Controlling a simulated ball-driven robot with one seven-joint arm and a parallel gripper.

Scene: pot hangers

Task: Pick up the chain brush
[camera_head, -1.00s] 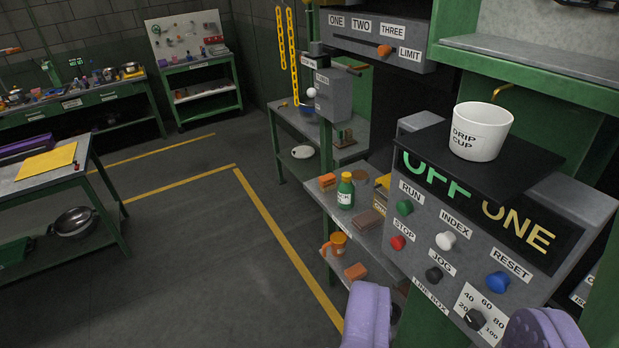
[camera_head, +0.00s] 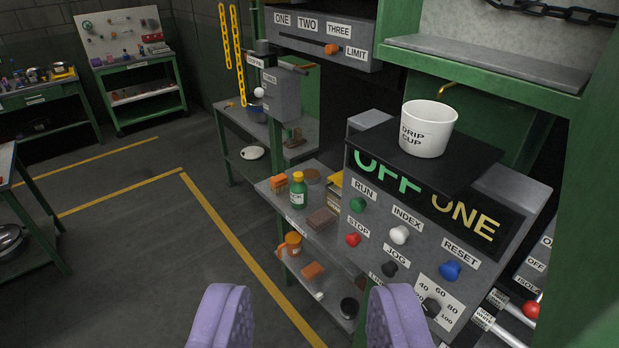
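My gripper (camera_head: 308,318) shows as two purple fingers at the bottom of the view, wide apart with nothing between them. I cannot tell for sure which thing is the chain brush. Small block-like things that could be brushes lie on the shelf unit ahead: an orange one (camera_head: 278,181), a brown one (camera_head: 321,221) and a lower orange-brown one (camera_head: 313,271). They are beyond my fingers and apart from them. A dark chain (camera_head: 550,12) hangs at the top right.
A control panel (camera_head: 405,226) with knobs stands right of the shelf, with a white drip cup (camera_head: 428,130) on its black ledge. A green bottle (camera_head: 298,192) and an orange mug (camera_head: 290,243) are on the shelf unit. Floor with yellow lines is open at left.

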